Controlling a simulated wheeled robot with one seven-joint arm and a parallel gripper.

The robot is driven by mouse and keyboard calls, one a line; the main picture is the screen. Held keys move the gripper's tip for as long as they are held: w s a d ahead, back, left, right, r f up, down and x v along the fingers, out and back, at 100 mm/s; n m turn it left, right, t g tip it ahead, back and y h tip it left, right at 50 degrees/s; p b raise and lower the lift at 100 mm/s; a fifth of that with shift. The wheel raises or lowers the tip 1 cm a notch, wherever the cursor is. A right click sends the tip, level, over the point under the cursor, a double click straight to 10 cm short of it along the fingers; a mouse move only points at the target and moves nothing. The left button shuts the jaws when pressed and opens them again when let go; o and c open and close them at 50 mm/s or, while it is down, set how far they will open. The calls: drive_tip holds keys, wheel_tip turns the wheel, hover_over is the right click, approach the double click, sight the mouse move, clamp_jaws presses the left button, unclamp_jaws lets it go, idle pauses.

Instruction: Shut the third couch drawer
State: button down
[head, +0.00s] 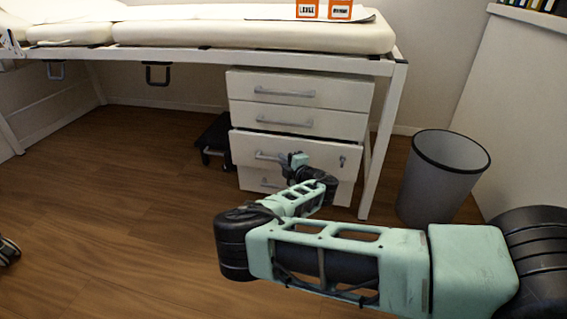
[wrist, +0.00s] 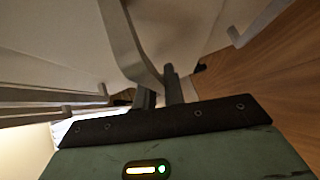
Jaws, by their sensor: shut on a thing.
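The couch drawer unit is a white stack under the couch in the head view. Its third drawer (head: 330,146) from the top stands a little further out than the drawers above it, with a dark gap along its top edge. Its grey bar handle (head: 266,155) is partly hidden by my arm. My gripper (wrist: 161,88) is at this drawer, its two dark fingers closed around a grey handle (wrist: 135,45) in the wrist view. In the head view my wrist hides the fingertips and part of the drawer front.
The top drawer (head: 330,95) and second drawer (head: 330,123) look shut. The bottom drawer (head: 250,181) is partly hidden behind my arm. A grey waste bin (head: 437,180) stands to the right, beyond the couch leg (head: 383,150).

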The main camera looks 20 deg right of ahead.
drive_tip(key=shift+w+d, duration=0.55)
drive_tip(key=shift+w, duration=0.2)
drive_tip(key=shift+w+d, duration=0.5)
drive_tip(key=shift+w, duration=0.2)
drive_tip(key=c, duration=1.5)
unclamp_jaws()
drive_tip(key=shift+r, duration=0.1)
drive_tip(key=shift+d+r, duration=0.1)
drive_tip(key=p+v, duration=0.2)
drive_tip(key=v, duration=0.3)
drive_tip(key=p+v, duration=0.3)
drive_tip(key=v, duration=0.3)
drive_tip(key=p+v, duration=0.3)
drive_tip(key=v, duration=0.3)
drive_tip(key=shift+s+f, duration=0.25)
drive_tip(key=shift+f, duration=0.05)
